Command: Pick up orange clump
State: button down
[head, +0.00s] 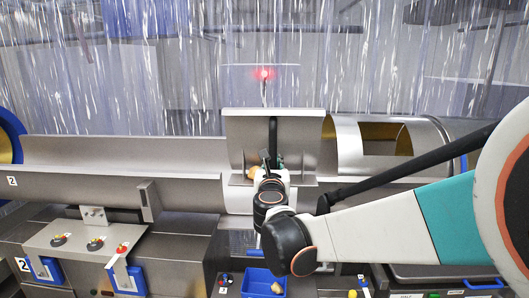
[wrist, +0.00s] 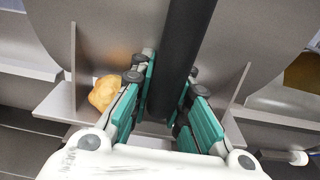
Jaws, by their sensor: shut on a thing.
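The orange clump (wrist: 103,93) is a rough, rounded lump in the wrist view, left of my gripper (wrist: 168,90). It lies by a metal ledge, outside the left finger and not between the pads. In the head view the clump (head: 251,173) shows small at the left of my gripper (head: 271,160). The teal-padded fingers stand on both sides of a black tube (wrist: 182,45) and are shut on it. The tube (head: 272,130) rises in front of a metal plate in the head view. Part of the clump's right side is close behind the finger.
The upright metal plate (head: 300,135) and the ledge (wrist: 58,101) with thin side walls bound the spot. A long steel trough (head: 120,155) runs left. An open drum (head: 375,140) is at right. A blue tray (head: 250,283) with a yellowish lump sits below.

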jog(key=d+f+b, duration=0.5)
jog(key=f, duration=0.5)
jog(key=s+d+f+b, duration=0.1)
jog(key=d+f+b, duration=0.5)
jog(key=f, duration=0.5)
jog(key=d+f+y+b, duration=0.1)
jog(key=d+f+b, duration=0.4)
jog(key=f, duration=0.6)
jog(key=shift+s+d+f+n+b, duration=0.15)
jog(key=shift+s+d+n+b, duration=0.2)
jog(key=shift+d, duration=0.4)
